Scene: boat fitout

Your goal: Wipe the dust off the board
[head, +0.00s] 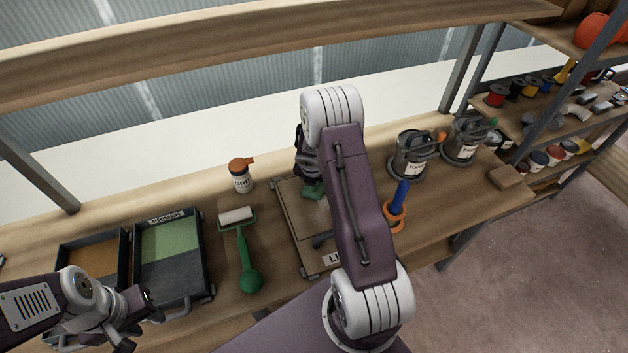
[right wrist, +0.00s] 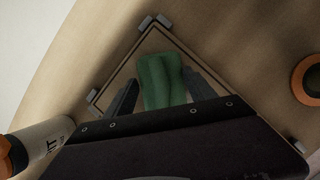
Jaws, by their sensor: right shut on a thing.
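The board (head: 288,203) is a flat brown panel with dark clips at its corners, lying on the workbench; it also shows in the right wrist view (right wrist: 116,88). I cannot make out dust on it clearly. My right gripper (right wrist: 158,92) is shut on a green cloth (right wrist: 156,72), with one dark finger on each side, over the board. In the head view the cloth (head: 314,192) shows beside my right arm, which hides much of the board. I cannot tell whether the cloth touches the board. My left gripper (head: 138,318) hangs by the trays at lower left; its fingers are unclear.
A white bottle with an orange cap (head: 240,178) stands behind the board. A green-handled roller (head: 243,255) and a primer tray (head: 203,255) lie left of it. Lidded cans (head: 410,160), a blue-handled tool (head: 401,193) and a wooden block (head: 505,177) are right.

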